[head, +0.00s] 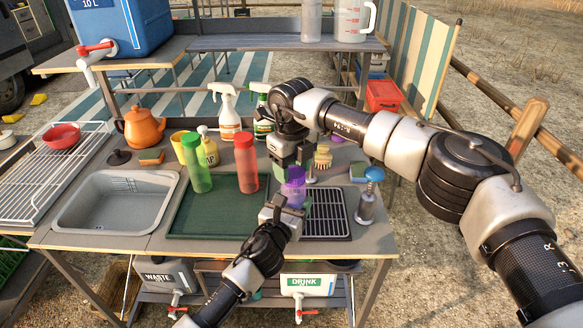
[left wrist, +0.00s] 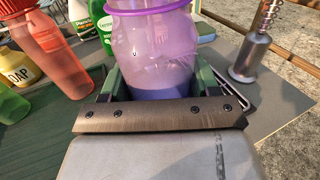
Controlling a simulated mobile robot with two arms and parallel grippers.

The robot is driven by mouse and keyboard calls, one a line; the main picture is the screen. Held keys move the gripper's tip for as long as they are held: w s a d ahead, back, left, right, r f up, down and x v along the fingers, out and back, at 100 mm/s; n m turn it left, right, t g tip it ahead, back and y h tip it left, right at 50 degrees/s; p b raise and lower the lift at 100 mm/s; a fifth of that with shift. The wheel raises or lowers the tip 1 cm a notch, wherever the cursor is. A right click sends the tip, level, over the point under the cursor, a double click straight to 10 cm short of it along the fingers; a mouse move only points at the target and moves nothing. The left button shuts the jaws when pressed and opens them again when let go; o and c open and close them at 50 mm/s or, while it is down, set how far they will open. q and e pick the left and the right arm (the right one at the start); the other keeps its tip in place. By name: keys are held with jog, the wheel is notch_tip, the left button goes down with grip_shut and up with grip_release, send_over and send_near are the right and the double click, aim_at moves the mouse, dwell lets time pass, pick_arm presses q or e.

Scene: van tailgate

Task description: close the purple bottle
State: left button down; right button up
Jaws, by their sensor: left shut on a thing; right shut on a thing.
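The see-through purple bottle (head: 292,190) stands upright at the right edge of the green mat, by the black drain grid. My left gripper (head: 285,207) is shut around its lower body from the front. In the left wrist view the bottle (left wrist: 152,45) sits between the green fingers (left wrist: 158,88). My right gripper (head: 291,164) points down right above the bottle's top. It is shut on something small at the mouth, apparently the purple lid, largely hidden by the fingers. I cannot tell whether the lid touches the neck.
A red bottle (head: 246,163) and a green bottle (head: 197,165) stand on the green mat (head: 215,218) to the left. Spray bottles (head: 229,117), a brush (head: 323,157) and a sponge (head: 358,172) are behind.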

jog(key=m, duration=0.6)
jog(key=shift+w+d, duration=0.1)
jog(key=shift+d, duration=0.1)
jog(key=m, duration=0.4)
jog(key=shift+d+m, duration=0.1)
jog(key=shift+m, duration=0.2)
jog(key=o, duration=0.9)
jog(key=shift+r, duration=2.25)
jog(key=shift+c, duration=0.4)
